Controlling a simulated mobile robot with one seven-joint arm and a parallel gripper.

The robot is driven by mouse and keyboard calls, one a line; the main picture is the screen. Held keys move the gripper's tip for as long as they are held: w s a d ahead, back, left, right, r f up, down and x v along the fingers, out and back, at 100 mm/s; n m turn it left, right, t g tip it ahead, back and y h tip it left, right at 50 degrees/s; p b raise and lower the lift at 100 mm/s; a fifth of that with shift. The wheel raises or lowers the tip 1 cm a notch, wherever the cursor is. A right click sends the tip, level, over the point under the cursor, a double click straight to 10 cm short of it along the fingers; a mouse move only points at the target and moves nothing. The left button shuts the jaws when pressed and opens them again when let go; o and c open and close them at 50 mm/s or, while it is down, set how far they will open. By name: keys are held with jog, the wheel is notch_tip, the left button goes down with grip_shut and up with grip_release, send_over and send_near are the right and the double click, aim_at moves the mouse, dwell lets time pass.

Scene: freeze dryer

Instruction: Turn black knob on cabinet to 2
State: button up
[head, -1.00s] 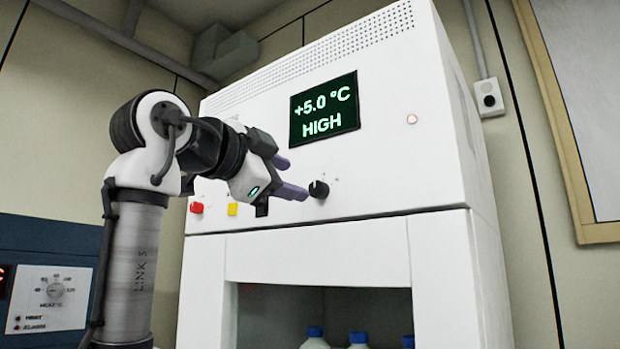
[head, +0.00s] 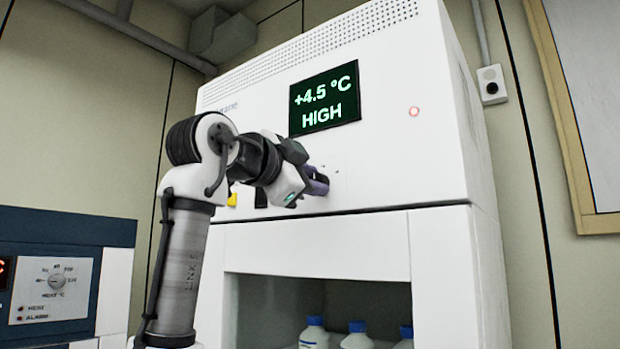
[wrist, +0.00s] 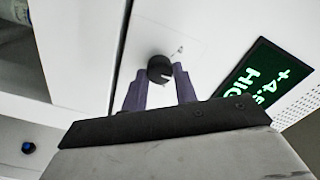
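The black knob (wrist: 160,68) is on the white cabinet's (head: 400,150) front panel, with a short white pointer line on its face. In the head view, my gripper (head: 318,184) hides the knob. The cabinet's display (head: 324,103) reads +4.5 °C HIGH.
A yellow button (head: 232,200) shows left of my gripper, partly behind my arm. Blue-capped bottles (head: 357,338) stand in the cabinet's lower opening. A dark blue unit with a dial (head: 57,282) stands at the left. A red light (head: 414,112) glows right of the display.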

jog(key=shift+c, duration=1.4)
jog(key=shift+r+n, duration=0.1)
jog(key=shift+n, duration=5.8)
jog(key=shift+a, duration=0.1)
jog(key=o, duration=1)
jog(key=shift+c, duration=0.2)
